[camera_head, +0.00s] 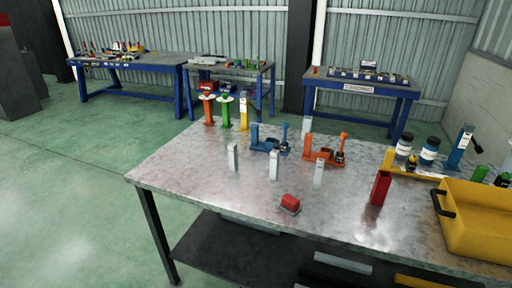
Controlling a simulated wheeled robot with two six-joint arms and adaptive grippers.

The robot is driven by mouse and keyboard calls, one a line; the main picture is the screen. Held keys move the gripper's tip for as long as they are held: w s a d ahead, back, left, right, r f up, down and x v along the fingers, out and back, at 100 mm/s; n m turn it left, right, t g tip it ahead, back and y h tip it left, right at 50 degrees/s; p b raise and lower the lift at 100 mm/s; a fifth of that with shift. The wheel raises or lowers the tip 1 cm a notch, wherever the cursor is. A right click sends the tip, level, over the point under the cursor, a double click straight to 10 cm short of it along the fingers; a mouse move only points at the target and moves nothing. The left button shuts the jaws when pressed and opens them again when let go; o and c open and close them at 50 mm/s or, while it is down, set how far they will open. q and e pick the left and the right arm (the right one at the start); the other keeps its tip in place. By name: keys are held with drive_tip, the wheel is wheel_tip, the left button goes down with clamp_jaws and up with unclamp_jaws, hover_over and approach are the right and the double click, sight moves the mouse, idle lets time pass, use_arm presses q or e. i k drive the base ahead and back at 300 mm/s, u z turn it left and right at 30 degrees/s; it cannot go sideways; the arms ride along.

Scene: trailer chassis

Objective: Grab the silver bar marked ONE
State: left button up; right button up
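Several small upright silver bars stand on the metal worktable (195,178). One silver bar (233,157) is at the left, another silver bar (274,165) is near the middle, and a third silver bar (319,171) is to its right. A further pale bar (306,125) stands farther back, behind the orange fixture. The bars carry faint marks too small to read, so I cannot tell which is marked ONE. Neither of my grippers is in view.
A blue fixture (268,145) and an orange fixture (325,153) stand behind the bars. A red block (290,203) lies in front; a red upright holder (380,188) is right. A yellow bin (480,225) fills the right edge. The table's left front is clear.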

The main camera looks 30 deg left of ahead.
sight(233, 149)
drive_tip(key=u, duration=3.1)
drive_tip(key=i, duration=0.85)
drive_tip(key=z, duration=1.5)
